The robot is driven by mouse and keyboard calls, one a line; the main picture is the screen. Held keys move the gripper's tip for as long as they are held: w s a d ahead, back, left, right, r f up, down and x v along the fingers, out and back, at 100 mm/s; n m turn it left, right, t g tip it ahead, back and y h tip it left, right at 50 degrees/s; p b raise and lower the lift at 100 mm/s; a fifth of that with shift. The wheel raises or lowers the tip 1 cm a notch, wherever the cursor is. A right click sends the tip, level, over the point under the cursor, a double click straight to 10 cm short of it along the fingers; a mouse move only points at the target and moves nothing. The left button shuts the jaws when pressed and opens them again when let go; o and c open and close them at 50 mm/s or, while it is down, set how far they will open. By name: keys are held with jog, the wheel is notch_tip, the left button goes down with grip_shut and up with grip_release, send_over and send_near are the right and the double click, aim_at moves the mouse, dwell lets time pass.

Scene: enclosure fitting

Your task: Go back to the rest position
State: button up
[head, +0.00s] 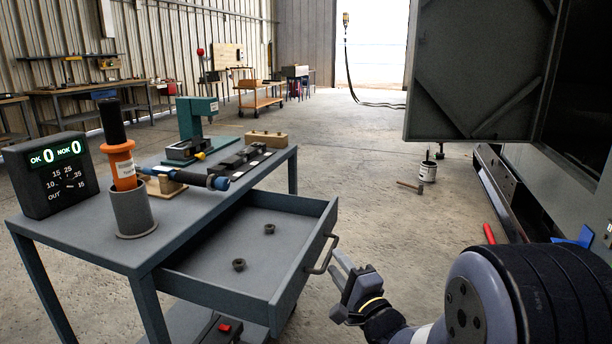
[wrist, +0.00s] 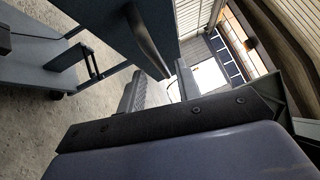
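My gripper (head: 343,272) is at the lower middle of the head view, just right of the drawer handle (head: 322,255). In the wrist view my gripper (wrist: 160,88) has its two fingers apart, with no object held between them. The handle (wrist: 148,42) shows just beyond the fingertips in that view; I cannot tell if they touch it. The drawer (head: 205,262) of the cart is pulled out, with two dark nuts (head: 239,265) lying in it.
The cart top (head: 85,228) carries a counter box (head: 50,175), an orange tool in a grey holder (head: 132,212), a blue-handled tool (head: 200,179) and a teal press (head: 197,120). An open grey cabinet door (head: 470,75) stands at right. Open floor lies beyond the cart.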

aim_at(330, 255)
jog(key=x, duration=0.4)
jog(key=shift+w, duration=0.1)
jog(key=shift+a, duration=0.25)
